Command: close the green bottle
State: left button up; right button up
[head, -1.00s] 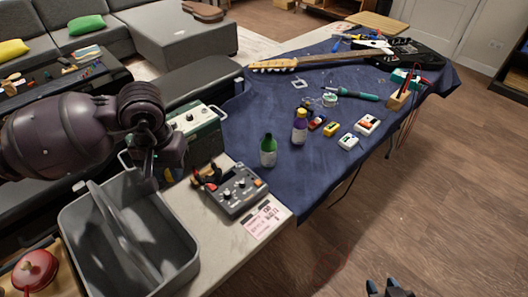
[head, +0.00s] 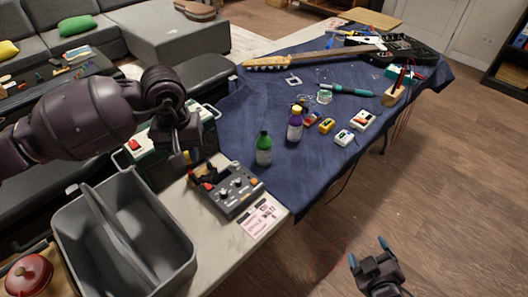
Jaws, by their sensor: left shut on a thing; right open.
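The green bottle (head: 264,151) stands upright on the blue cloth near its front left edge. Its top looks dark, and I cannot tell whether a cap sits on it. My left gripper (head: 190,158) is left of the bottle and apart from it, just behind the grey control box. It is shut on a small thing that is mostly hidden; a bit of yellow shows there. My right gripper (head: 368,252) is open and empty, over the floor at the lower right, far from the bottle.
The grey control box (head: 233,190) and a pink-white card (head: 262,216) lie in front. A grey caddy (head: 70,248) stands at left. Small pedals and a guitar (head: 300,60) lie further back.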

jog(key=w+a+r+n+t+y, duration=0.1)
jog(key=w+a+r+n+t, duration=0.1)
jog(key=w+a+n, duration=0.4)
jog(key=w+a+r+n+t+y, duration=0.1)
jog(key=w+r+n+y, duration=0.2)
jog(key=n, duration=0.4)
jog(key=n+y+b, duration=0.1)
jog(key=n+y, duration=0.4)
jog(key=n, duration=1.3)
send_near(268, 149)
jog(key=shift+s+d+r, duration=0.1)
jog(key=shift+d, duration=0.35)
jog(key=shift+s+d+r, duration=0.1)
jog(key=shift+s+d, duration=0.05)
jog(key=shift+d, duration=0.3)
pick_arm(q)
jog(key=w+d+r+n, duration=0.3)
jog(key=w+d+n, duration=0.1)
jog(key=w+d, duration=0.9)
jog(key=shift+w+d, duration=0.4)
jog(key=shift+d, duration=1.75)
pick_arm(e)
jog(key=shift+w+a+r+n+g, duration=0.1)
jog(key=shift+w+a+n+g, duration=0.25)
jog(key=shift+n, duration=0.45)
jog(key=shift+w+a+n+g, duration=0.1)
jog(key=shift+a+n, duration=0.3)
jog(key=shift+n, duration=0.4)
jog(key=x, duration=1.2)
jog(key=shift+a, duration=0.1)
